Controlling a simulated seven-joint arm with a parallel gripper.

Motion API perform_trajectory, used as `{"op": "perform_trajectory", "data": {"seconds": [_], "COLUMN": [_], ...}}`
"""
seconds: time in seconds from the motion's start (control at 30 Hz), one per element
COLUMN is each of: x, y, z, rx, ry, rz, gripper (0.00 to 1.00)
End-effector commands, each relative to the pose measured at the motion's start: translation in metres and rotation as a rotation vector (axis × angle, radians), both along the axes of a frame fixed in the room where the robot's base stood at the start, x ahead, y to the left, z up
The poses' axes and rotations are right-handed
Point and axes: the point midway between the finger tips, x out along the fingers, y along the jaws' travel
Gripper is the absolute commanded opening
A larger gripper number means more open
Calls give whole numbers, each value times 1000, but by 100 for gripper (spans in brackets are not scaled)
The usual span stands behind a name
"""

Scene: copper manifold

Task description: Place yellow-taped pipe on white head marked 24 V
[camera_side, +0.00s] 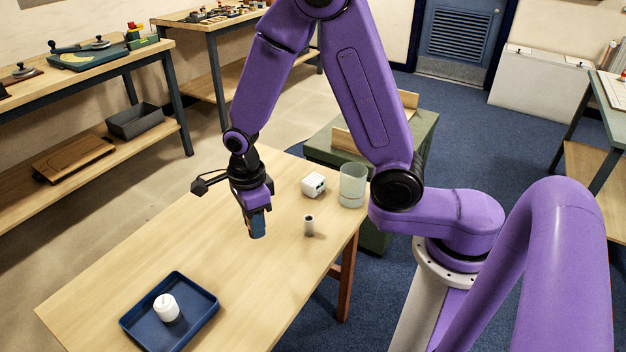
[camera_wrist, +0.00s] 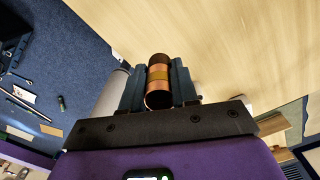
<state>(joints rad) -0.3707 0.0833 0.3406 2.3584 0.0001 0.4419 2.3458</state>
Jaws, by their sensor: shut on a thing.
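In the wrist view a copper pipe (camera_wrist: 158,97) with a yellow band (camera_wrist: 158,73) sits between the dark fingers. In the side view the fingers mostly hide this pipe. A white round piece (camera_side: 166,308) stands in the blue tray (camera_side: 205,322) at the front left. A white block (camera_side: 314,185) with dark marks on its side stands at the back right of the table. No 24 V marking is readable on either.
A clear glass cup (camera_side: 352,186) stands near the right edge, beside the white block. The table between my gripper and the tray is clear.

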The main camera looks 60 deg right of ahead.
Motion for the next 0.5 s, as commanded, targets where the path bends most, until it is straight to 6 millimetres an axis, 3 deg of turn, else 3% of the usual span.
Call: {"op": "perform_trajectory", "data": {"seconds": [0.03,0.23,0.4,0.5], "x": [5,5,-14,-29], "y": [-26,-119,-193,-228], "z": [3,12,19,22], "rx": [0,1,0,0], "ry": [-1,-1,-1,-1], "rz": [-76,-348,-577,-694], "gripper": [0,0,0,0]}}
